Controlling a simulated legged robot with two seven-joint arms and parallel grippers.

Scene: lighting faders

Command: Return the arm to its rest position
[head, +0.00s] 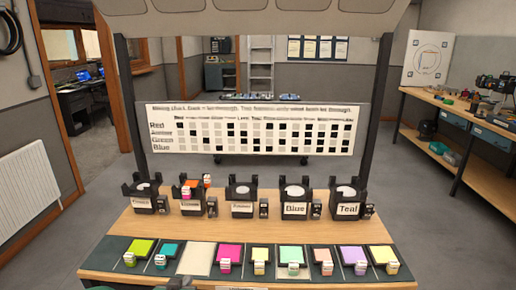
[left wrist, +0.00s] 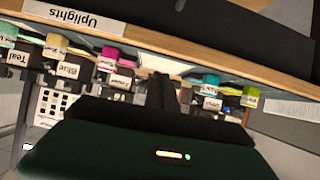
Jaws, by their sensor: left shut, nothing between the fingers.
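My left gripper (left wrist: 162,90) shows in the left wrist view as a dark body with black fingers. It is shut and empty, apart from the coloured pieces, below the edge of the wooden table (left wrist: 240,68). In the head view, only small dark parts show at the bottom edge, and the rest of the arm is out of frame. My right gripper is not in view.
On the table (head: 130,228) stand several black lamps, including Blue (head: 294,210) and Teal (head: 347,210). The second lamp from the left holds an orange piece (head: 194,184). Coloured squares with small tabs line the front. A chart board (head: 250,113) stands behind.

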